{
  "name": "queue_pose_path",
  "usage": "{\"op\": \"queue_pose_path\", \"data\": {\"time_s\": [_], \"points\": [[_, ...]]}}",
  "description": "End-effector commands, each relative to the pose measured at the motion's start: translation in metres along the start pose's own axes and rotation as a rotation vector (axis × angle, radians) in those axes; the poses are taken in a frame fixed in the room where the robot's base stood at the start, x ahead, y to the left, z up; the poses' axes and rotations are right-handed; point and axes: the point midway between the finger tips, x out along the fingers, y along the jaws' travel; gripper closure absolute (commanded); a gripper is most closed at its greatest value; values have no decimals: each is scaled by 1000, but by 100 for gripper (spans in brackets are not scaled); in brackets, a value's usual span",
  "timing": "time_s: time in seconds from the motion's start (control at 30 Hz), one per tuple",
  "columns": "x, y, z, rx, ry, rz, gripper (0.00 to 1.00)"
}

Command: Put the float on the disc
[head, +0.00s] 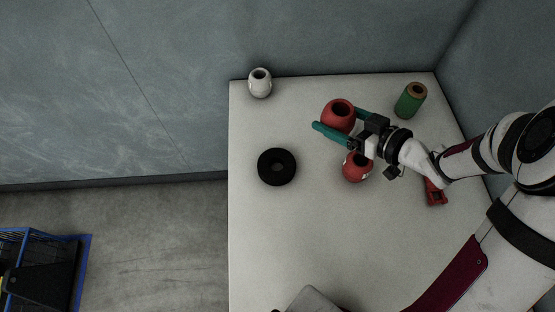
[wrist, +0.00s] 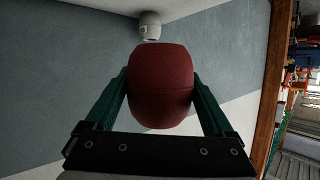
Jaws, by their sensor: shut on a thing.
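A round red float (head: 338,121) with a dark hole in its top is held between the teal fingers of my gripper (head: 337,118). In the wrist view the red float (wrist: 152,88) fills the space between both fingers (wrist: 155,95). The black disc (head: 268,180), a thick ring with a central hole, lies on the white table to the left of and nearer than the held float. It is apart from the gripper and does not show in the wrist view. How high the float is above the table is hard to tell.
A second red float (head: 355,172) with pale marks stands just below my gripper. A white float (head: 260,85) stands at the table's back left corner, a green cylinder (head: 409,105) at the back right. A red object (head: 436,193) lies beneath my arm. The table (head: 290,240) is clear front left.

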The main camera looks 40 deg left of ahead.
Motion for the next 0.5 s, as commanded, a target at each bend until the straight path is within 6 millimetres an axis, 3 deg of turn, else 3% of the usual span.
{"op": "queue_pose_path", "data": {"time_s": [0.1,0.23,0.33,0.5], "points": [[-18,-32,11,-48,-9,-114,69],[-22,-52,19,-74,-14,-176,69],[2,-68,27,-76,-17,-191,69],[57,-94,41,-77,-18,-190,69]]}}
